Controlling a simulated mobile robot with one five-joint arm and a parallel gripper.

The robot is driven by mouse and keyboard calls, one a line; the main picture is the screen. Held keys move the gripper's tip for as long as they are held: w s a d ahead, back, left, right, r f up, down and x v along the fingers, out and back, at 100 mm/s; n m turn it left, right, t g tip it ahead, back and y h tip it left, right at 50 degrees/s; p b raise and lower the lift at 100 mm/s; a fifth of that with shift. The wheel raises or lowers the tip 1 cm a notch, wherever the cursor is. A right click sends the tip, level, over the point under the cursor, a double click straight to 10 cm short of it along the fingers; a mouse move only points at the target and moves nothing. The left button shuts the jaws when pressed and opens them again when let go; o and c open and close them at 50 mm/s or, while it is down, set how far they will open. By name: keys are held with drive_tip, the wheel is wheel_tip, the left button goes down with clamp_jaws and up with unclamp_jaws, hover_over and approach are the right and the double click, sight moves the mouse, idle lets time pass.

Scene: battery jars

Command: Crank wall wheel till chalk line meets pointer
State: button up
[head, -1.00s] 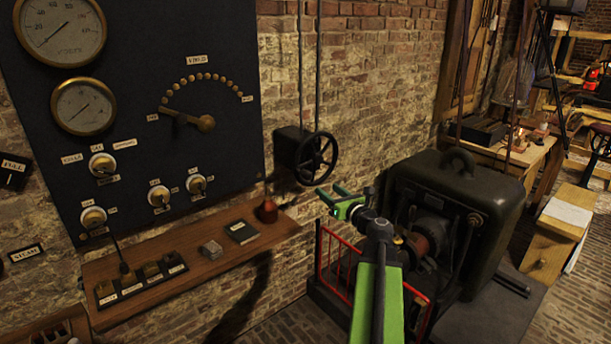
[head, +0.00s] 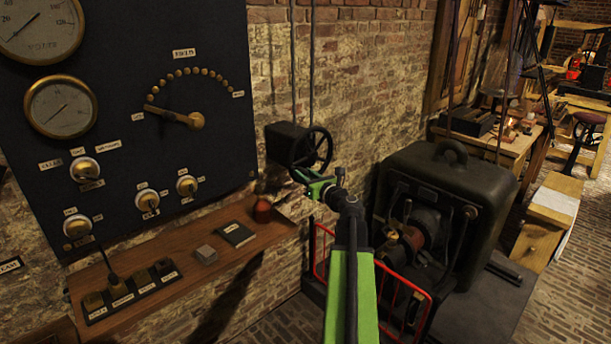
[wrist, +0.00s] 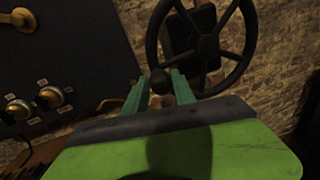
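The black spoked wall wheel (head: 320,149) is mounted on a dark box (head: 284,143) on the brick wall. It fills the upper right of the wrist view (wrist: 207,45). Its round dark crank knob (wrist: 159,81) sits at the lower left of the rim. My gripper (head: 304,179) is at the bottom of the wheel. In the wrist view its two green fingers (wrist: 159,84) stand apart, one on each side of the knob, with small gaps seeming to show. I cannot make out a chalk line or a pointer on the wheel in either view.
A dark gauge panel (head: 130,60) is left of the wheel. A red railing (head: 390,285) and a large black machine (head: 450,180) stand right of my arm.

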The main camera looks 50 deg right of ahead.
clamp_jaws()
idle(1.0)
